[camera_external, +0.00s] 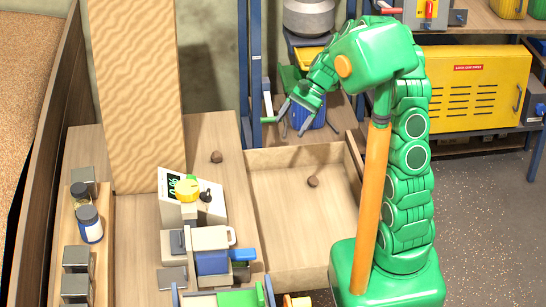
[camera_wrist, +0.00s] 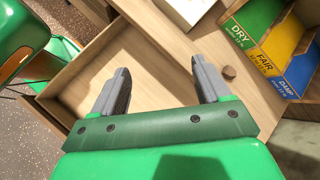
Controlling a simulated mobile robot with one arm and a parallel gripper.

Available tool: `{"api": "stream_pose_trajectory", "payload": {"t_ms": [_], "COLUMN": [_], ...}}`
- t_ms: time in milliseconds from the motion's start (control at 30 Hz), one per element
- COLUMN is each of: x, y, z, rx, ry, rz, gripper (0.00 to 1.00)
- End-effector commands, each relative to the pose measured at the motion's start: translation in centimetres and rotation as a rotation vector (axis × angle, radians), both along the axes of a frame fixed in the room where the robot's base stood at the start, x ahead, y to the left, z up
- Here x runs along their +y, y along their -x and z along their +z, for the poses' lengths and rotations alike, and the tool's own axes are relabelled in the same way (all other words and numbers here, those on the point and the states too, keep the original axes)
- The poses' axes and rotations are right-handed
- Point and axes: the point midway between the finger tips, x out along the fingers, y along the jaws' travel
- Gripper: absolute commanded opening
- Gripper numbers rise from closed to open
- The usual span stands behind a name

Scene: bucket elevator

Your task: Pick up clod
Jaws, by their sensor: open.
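Two small brown clods show in the external view. One clod (camera_external: 216,157) lies on the bare wooden bench top, and the other clod (camera_external: 313,181) lies inside the shallow wooden tray (camera_external: 310,265). My gripper (camera_external: 294,118) is open and empty, raised near the back edge of the tray and apart from both clods. In the wrist view my gripper (camera_wrist: 160,70) has its two grey fingers spread wide with nothing between them.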

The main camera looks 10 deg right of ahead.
Motion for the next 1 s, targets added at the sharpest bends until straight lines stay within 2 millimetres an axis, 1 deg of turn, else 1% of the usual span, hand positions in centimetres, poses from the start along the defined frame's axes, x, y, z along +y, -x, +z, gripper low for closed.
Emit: {"api": "stream_pose_trajectory", "payload": {"t_ms": [33, 100, 267, 567, 767, 967, 1000], "x": [0.7, 1.6, 3.7, 7.3, 9.4, 11.4, 11.7], "y": [-0.9, -1.9, -4.4, -8.8, -11.6, -14.3, -14.7], "z": [-0.5, -1.2, -2.7, -6.1, -8.8, -11.7, -12.5], "rx": [0.018, 0.046, 0.107, 0.224, 0.304, 0.383, 0.400], "ry": [-0.009, -0.024, -0.056, -0.108, -0.137, -0.164, -0.167], "rz": [-0.017, -0.044, -0.104, -0.218, -0.294, -0.371, -0.386], "gripper": [0.76, 0.76, 0.76, 0.76, 0.76, 0.76, 0.76]}}
